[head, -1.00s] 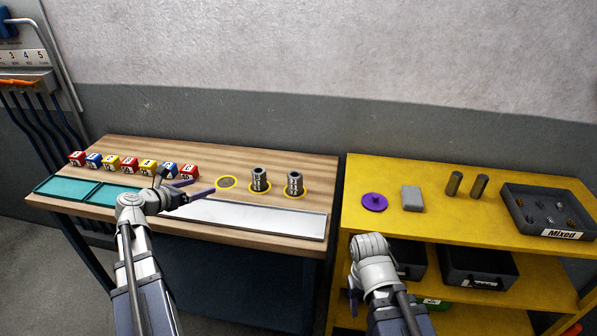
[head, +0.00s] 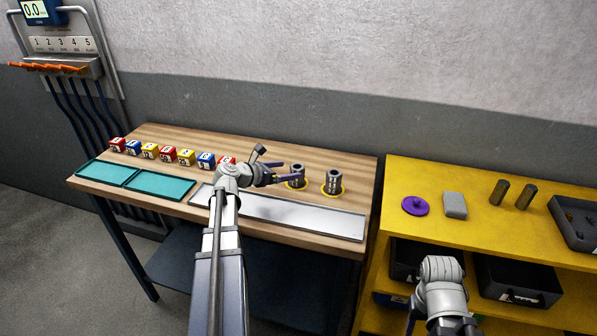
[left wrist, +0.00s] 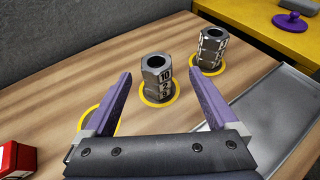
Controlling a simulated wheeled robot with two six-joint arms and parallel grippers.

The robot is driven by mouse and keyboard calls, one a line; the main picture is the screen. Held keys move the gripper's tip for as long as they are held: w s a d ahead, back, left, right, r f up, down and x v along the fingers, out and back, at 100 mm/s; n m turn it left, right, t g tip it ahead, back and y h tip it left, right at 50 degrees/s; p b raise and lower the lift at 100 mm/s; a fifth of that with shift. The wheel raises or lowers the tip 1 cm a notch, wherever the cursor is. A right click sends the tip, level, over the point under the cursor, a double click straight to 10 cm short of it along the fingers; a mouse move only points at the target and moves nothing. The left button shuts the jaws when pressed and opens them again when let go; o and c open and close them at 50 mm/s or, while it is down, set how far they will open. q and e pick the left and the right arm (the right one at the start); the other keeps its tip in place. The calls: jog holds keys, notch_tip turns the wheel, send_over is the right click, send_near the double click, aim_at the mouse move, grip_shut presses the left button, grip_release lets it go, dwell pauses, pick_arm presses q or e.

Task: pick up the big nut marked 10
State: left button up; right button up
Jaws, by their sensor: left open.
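The big nut marked 10 (left wrist: 157,68) is a grey metal hex nut on top of an upright stack of nuts, as the left wrist view shows. Lower nuts (left wrist: 156,92) in that stack carry other numbers. The stack stands in a yellow ring (left wrist: 173,101) on the wooden bench. In the head view the stack (head: 297,168) is partly hidden by my left gripper (head: 283,172). This gripper is open and empty. In the left wrist view its purple fingers spread to either side of the stack, which is ahead of the palm.
A second nut stack (head: 333,183) stands close to the right. A pale tray (head: 300,215) lies along the bench front. Numbered coloured blocks (head: 168,154) and teal trays (head: 160,185) are at left. The yellow shelf (head: 480,225) stands right of the bench.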

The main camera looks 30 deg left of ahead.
aim_at(295, 167)
pick_arm(q)
jog(key=x, duration=0.1)
jog(key=b+x, duration=0.1)
jog(key=x, duration=0.1)
jog(key=b+x, duration=0.1)
jog(key=x, duration=0.1)
jog(key=shift+w+a, duration=0.2)
jog(key=shift+a, duration=0.1)
jog(key=shift+r, duration=0.1)
jog(key=shift+c, duration=0.4)
grip_shut()
